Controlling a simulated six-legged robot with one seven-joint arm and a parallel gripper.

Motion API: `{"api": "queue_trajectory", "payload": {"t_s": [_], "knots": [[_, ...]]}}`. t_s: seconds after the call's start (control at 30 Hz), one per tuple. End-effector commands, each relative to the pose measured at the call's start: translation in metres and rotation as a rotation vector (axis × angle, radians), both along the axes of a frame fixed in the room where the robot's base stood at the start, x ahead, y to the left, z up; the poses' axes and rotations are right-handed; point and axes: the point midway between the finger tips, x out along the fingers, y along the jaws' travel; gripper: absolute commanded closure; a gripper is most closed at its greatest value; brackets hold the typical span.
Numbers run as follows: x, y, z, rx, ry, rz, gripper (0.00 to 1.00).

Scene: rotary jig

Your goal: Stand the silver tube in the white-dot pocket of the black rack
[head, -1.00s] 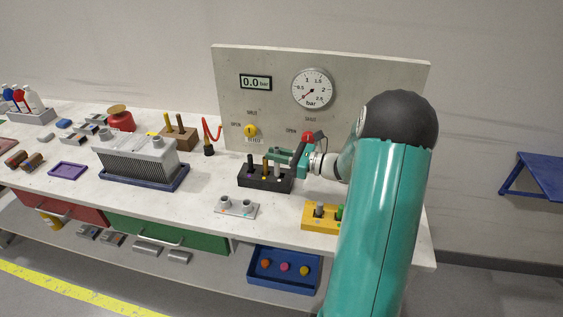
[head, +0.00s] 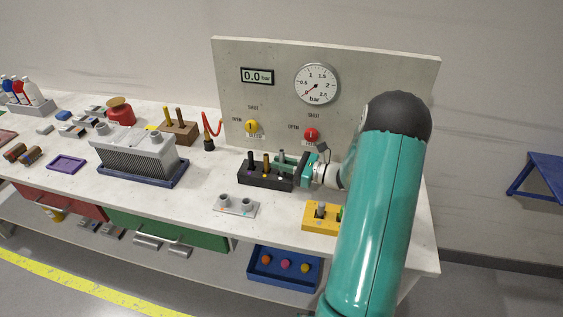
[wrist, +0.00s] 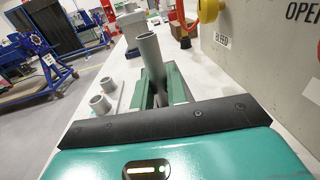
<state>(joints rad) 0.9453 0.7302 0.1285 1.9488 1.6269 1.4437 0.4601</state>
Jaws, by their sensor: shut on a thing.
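The black rack (head: 262,183) stands on the bench below the gauge panel, with a dark peg (head: 250,163) and a brass-coloured peg (head: 266,165) upright in it. My gripper (head: 285,162) is low over the rack's right end, shut on the silver tube. The tube shows as a thin upright piece in the head view (head: 281,156). In the wrist view the hollow silver tube (wrist: 151,58) stands between my green fingers (wrist: 160,90). Its lower end is hidden, so I cannot tell whether it is seated in a pocket. I cannot make out the white dot.
A pale plate with two grey sockets (head: 235,208) lies in front of the rack. A yellow block (head: 318,222) is at the right front. The panel (head: 370,80) with its red valve knob (head: 311,135) rises close behind. A finned grey block (head: 135,155) stands to the left.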

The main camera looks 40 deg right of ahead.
Motion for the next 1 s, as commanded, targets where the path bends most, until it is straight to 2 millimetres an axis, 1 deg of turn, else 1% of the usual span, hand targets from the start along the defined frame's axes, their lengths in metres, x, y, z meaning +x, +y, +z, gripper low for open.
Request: {"api": "queue_trajectory", "payload": {"t_s": [0.6, 0.63, 0.67, 0.7, 0.73, 1.0], "knots": [[0.001, -0.002, -0.01, 0.001, -0.003, 0.0, 1.0], [0.001, -0.002, -0.01, 0.001, -0.003, 0.0, 0.81], [0.001, -0.002, -0.01, 0.001, -0.003, 0.0, 0.75], [0.001, -0.002, -0.01, 0.001, -0.003, 0.0, 0.68], [0.001, -0.002, -0.01, 0.001, -0.003, 0.0, 0.63], [0.001, -0.002, -0.01, 0.001, -0.003, 0.001, 0.63]]}}
